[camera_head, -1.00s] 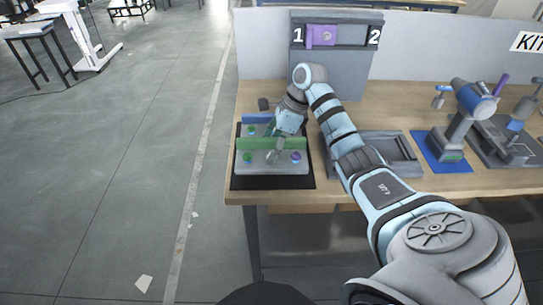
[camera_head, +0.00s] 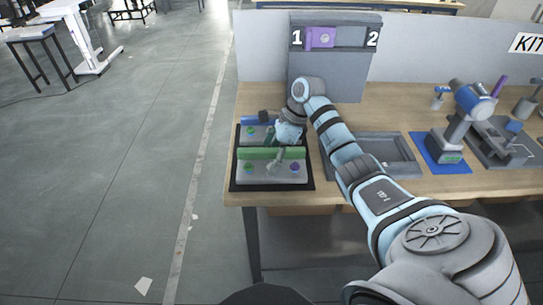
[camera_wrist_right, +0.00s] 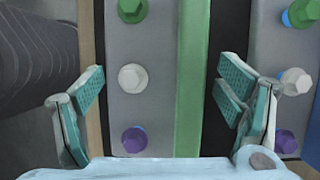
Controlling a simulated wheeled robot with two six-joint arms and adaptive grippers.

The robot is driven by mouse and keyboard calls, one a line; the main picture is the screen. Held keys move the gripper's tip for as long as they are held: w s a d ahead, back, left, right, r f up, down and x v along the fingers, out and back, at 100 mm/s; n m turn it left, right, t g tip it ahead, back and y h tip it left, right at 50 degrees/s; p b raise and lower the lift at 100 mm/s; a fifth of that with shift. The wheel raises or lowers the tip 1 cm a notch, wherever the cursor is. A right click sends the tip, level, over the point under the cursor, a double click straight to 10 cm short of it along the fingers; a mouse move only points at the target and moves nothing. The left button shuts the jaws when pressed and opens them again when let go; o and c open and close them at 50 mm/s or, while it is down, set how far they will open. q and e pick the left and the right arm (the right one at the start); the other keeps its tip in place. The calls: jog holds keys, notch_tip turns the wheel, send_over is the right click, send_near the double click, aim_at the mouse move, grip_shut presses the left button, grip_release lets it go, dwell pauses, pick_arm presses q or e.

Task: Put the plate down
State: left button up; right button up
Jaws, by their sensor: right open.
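The grey plate with a green upright strip (camera_head: 270,154) and green, white and purple bolts lies on a black mat (camera_head: 236,186) at the table's left front. It also shows in the right wrist view (camera_wrist_right: 140,105). My right gripper (camera_wrist_right: 160,95) is open over it, one finger on each side of the plate and its green strip, with gaps visible. In the head view my right gripper (camera_head: 276,161) partly covers the plate's middle. A second grey plate with a blue strip (camera_head: 257,120) lies behind it; its edge shows in the wrist view. My left gripper is not in view.
A grey tray (camera_head: 397,165) stands right of the mat, partly behind my right arm. A cordless drill (camera_head: 468,110) stands on a blue mat farther right. A grey rack (camera_head: 330,65) with a purple part stands at the back.

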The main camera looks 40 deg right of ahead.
aim_at(283, 162)
jog(key=p+v, duration=0.2)
jog(key=v, duration=1)
jog(key=shift+a+r, duration=0.1)
